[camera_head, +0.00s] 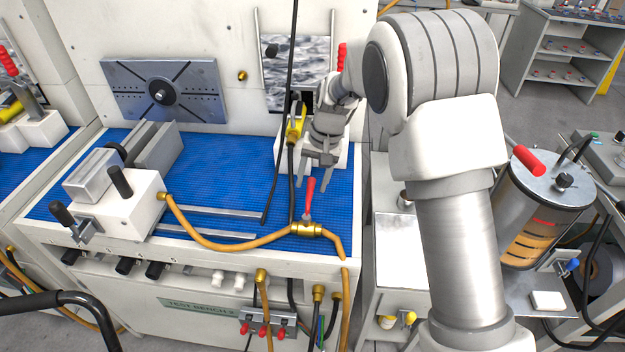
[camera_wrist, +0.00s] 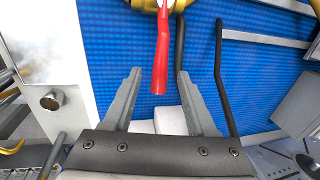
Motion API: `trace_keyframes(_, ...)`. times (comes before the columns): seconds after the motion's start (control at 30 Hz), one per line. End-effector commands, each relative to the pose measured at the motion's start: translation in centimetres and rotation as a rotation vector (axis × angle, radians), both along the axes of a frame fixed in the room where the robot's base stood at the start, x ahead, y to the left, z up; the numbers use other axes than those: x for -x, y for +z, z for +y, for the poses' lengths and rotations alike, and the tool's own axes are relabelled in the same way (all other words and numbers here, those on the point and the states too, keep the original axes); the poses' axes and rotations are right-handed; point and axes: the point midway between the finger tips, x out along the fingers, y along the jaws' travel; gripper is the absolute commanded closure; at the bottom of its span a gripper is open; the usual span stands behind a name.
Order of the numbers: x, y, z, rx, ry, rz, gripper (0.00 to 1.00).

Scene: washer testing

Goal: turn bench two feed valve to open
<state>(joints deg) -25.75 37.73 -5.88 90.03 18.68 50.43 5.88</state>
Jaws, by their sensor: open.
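The feed valve on bench two has a brass body (camera_head: 307,229) at the front edge of the blue mat. Its red lever (camera_head: 310,192) points away from the front edge, across the line of the orange hose. My gripper (camera_head: 314,183) is open and empty just behind and above the lever, fingers pointing down toward it. In the wrist view, the red lever (camera_wrist: 162,60) comes down from the top, its free end seen between my two open fingertips (camera_wrist: 160,76). I see no contact; the exact height gap cannot be told.
An orange hose (camera_head: 205,240) joins the valve from the left. A dark cable (camera_head: 291,180) runs close beside the lever. A white clamp block (camera_head: 118,205) stands on the mat's left. The bench front bears a "TEST BENCH 2" label (camera_head: 200,307). Mat left of the cable is mostly clear.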

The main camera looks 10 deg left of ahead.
Motion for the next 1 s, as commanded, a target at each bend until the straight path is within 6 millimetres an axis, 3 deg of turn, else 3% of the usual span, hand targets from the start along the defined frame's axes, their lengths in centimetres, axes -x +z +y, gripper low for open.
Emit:
trace_keyframes(0.2, 0.01, 0.0, -0.01, 0.0, 0.0, 0.0, 0.44)
trace_keyframes(0.5, 0.01, 0.03, -0.03, 0.0, 0.0, 0.0, 0.98)
trace_keyframes(1.0, 0.0, 0.05, -0.03, 0.0, 0.0, 0.0, 1.0)
